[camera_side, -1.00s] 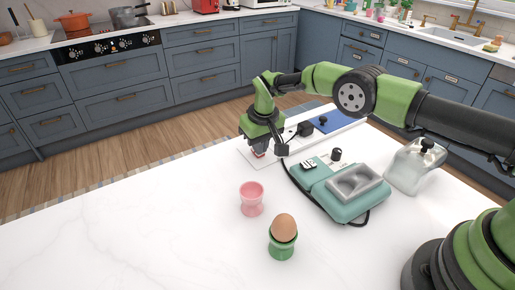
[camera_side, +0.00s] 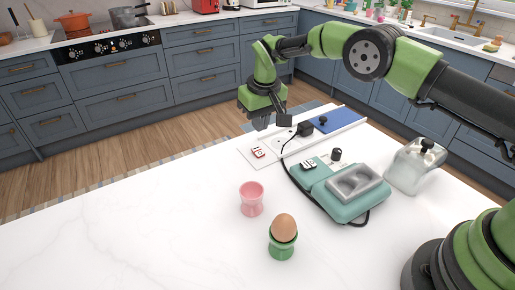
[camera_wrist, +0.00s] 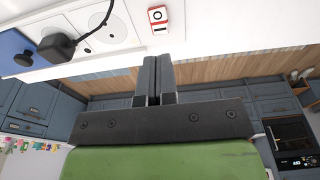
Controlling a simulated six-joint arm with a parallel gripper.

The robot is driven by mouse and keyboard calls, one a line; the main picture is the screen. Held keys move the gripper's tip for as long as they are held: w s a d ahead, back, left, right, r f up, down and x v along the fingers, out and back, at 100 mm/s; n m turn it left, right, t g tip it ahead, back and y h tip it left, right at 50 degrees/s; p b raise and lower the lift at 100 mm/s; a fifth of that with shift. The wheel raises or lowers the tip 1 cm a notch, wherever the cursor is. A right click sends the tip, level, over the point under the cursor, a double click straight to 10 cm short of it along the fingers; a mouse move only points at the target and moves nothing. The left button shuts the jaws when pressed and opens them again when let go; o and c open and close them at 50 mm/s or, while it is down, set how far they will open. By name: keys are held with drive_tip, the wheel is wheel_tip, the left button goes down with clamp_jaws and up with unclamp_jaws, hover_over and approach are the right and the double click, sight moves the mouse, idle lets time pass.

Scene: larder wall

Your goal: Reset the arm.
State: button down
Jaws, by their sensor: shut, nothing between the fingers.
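My gripper (camera_side: 262,122) is shut and empty, raised above the left end of the white socket panel. In the wrist view its two dark fingers (camera_wrist: 157,62) lie together, with a red and white rocker switch (camera_wrist: 158,19) beyond their tips. The same switch (camera_side: 258,152) shows below the fingers in the side view, apart from them.
A black plug (camera_side: 304,129) sits in the panel, its cord running to a teal appliance (camera_side: 318,188). A clear lid (camera_side: 405,172) stands right of it. A brown egg (camera_side: 284,228) rests in a green cup (camera_side: 282,248), near a pink cup (camera_side: 251,202). The counter's left is clear.

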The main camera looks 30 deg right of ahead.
drive_tip(key=shift+r, duration=0.15)
drive_tip(key=s+d+r+m+t, duration=0.1)
drive_tip(key=s+r, duration=0.3)
drive_tip(key=r, duration=0.3)
drive_tip(key=s+d+r+t+y, duration=0.1)
drive_tip(key=s+r, duration=0.3)
drive_tip(key=r, duration=0.4)
drive_tip(key=s+d+r+m+t, duration=0.1)
drive_tip(key=s+r, duration=0.3)
drive_tip(key=r, duration=0.3)
drive_tip(key=s+d+m+t+y, duration=0.1)
drive_tip(key=s+m+t, duration=0.1)
drive_tip(key=s, duration=1.8)
drive_tip(key=shift+s+d+r, duration=0.3)
drive_tip(key=shift+s+d, duration=0.1)
